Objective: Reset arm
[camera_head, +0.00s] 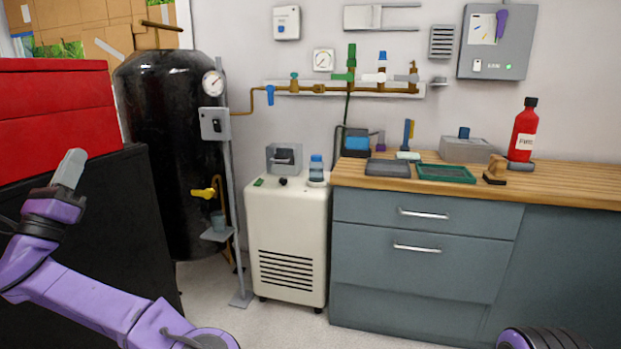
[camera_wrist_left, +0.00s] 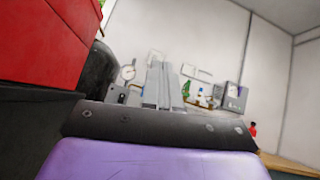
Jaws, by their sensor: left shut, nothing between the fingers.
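My left arm comes in from the left in the head view, purple with a grey gripper. My left gripper (camera_head: 74,168) points up and is shut, with nothing between its fingers. It is in front of the black cabinet at the left, apart from the bench. In the left wrist view the shut grey fingers (camera_wrist_left: 163,85) stand upright in the middle. My right gripper is out of view; only a purple part of my own body shows at the bottom right of the head view.
A red box (camera_head: 55,100) sits on the black cabinet (camera_head: 125,225). A black tank (camera_head: 170,150) stands behind. A white wheeled unit (camera_head: 287,235) is beside the grey bench (camera_head: 425,265), whose wooden top (camera_head: 570,185) bears trays (camera_head: 446,174) and a red bottle (camera_head: 523,135). The floor in front is clear.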

